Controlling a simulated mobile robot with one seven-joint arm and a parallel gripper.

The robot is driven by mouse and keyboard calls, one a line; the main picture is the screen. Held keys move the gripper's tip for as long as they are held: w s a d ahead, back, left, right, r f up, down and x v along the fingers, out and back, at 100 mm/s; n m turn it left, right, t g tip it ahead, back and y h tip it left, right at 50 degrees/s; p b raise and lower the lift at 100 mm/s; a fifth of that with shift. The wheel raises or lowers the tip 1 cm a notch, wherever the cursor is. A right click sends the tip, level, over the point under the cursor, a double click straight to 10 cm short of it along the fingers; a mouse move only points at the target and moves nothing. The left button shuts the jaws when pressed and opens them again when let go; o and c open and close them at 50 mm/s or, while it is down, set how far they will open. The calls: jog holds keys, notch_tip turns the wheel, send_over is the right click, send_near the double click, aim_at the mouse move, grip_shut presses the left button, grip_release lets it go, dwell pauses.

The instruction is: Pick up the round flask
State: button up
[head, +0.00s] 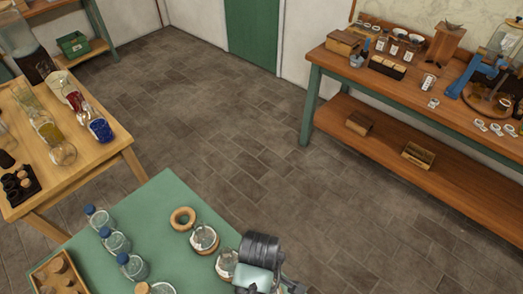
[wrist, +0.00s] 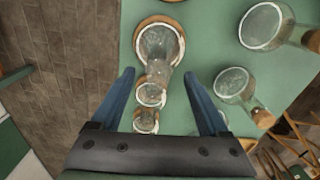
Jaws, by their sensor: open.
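A clear round flask (head: 204,238) sits on a cork ring on the green table (head: 150,205). It also shows in the wrist view (wrist: 158,45), at the top between the lines of my fingers. More clear glass (head: 226,264) stands just nearer to me; in the wrist view glass rims (wrist: 150,95) overlap below the flask, and I cannot tell whether they are its neck or other vessels. My gripper (wrist: 160,73) is open, its two blue fingers apart on either side of this glass, with no grip visible. In the head view my gripper (head: 258,280) is at the table's lower right, partly hidden.
An empty cork ring (head: 182,218) lies beyond the flask. Several blue-capped bottles (head: 115,241) stand to the left. Cork-stoppered glass vessels (wrist: 234,84) stand close to my right finger in the wrist view. A wooden table (head: 75,170) with glassware is at the left.

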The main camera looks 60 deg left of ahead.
jog(key=shift+w+d+f+p, duration=0.15)
jog(key=shift+f+p, duration=0.25)
jog(key=shift+f, duration=1.8)
grip_shut()
jog(key=shift+r, duration=0.1)
